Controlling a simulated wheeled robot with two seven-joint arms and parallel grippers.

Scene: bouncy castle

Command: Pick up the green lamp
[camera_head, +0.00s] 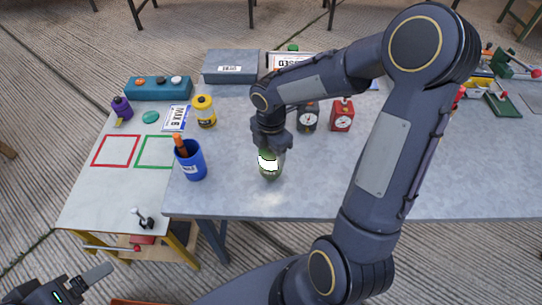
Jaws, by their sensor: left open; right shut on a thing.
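The green lamp (271,174) is a small dark green body with a bright white lit part, above the grey table near its front edge. My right gripper (268,150) reaches down over it from above and is shut on its top. The gripper hides the upper part of the lamp. I cannot tell whether the lamp's lower end touches the table. My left gripper (92,284) is at the bottom left corner, open and empty, low in front of the side table and away from the lamp.
A blue cup (190,163) with an orange-handled item stands left of the lamp. A yellow container (204,111) is behind it. A red box with a dial (342,115) and a dark gauge (307,118) stand behind right. A grey box (231,67) is at the back.

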